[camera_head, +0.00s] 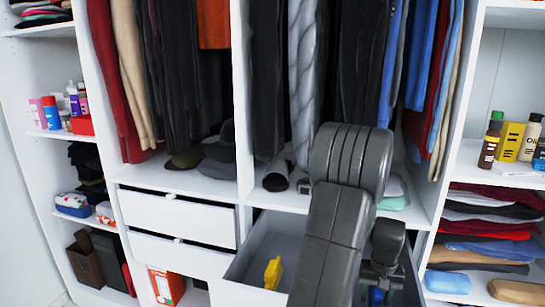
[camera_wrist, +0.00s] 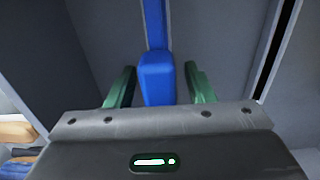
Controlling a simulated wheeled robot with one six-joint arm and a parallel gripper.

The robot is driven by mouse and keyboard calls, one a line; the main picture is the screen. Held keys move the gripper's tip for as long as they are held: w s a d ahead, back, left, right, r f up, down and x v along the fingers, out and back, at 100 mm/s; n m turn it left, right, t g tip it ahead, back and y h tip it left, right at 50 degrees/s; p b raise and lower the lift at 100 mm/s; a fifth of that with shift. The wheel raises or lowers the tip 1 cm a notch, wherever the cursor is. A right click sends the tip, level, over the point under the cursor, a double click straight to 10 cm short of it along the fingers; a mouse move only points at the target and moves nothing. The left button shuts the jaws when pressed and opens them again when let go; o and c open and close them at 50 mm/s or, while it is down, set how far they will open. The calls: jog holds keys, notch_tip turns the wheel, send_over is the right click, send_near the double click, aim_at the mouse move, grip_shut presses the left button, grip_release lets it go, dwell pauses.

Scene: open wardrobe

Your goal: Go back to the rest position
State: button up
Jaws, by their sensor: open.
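My gripper (camera_wrist: 160,80) is open in the wrist view, its two green fingers apart. A blue object (camera_wrist: 157,82) shows between the fingers, with a gap on each side, and a narrower blue strip extends beyond it. In the head view my dark grey arm reaches down over the open drawer (camera_head: 262,246), and my gripper is mostly hidden behind the arm at the drawer's right part. A bit of blue (camera_head: 376,296) shows there. A yellow object (camera_head: 272,273) lies in the drawer's left part.
Closed white drawers (camera_head: 180,219) are left of the open one. Hanging clothes (camera_head: 270,80) fill the space above, with hats (camera_head: 215,155) below them. Side shelves hold bottles (camera_head: 489,145) and folded clothes (camera_head: 490,225) at right, and a dark box (camera_head: 84,262) at lower left.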

notch_tip(320, 180, up, 6)
jog(key=p, duration=0.4)
jog(key=shift+r, duration=0.25)
jog(key=a, duration=0.2)
jog(key=w+a, duration=0.1)
jog(key=a, duration=0.1)
jog(key=shift+a, duration=0.15)
jog(key=shift+w, duration=0.1)
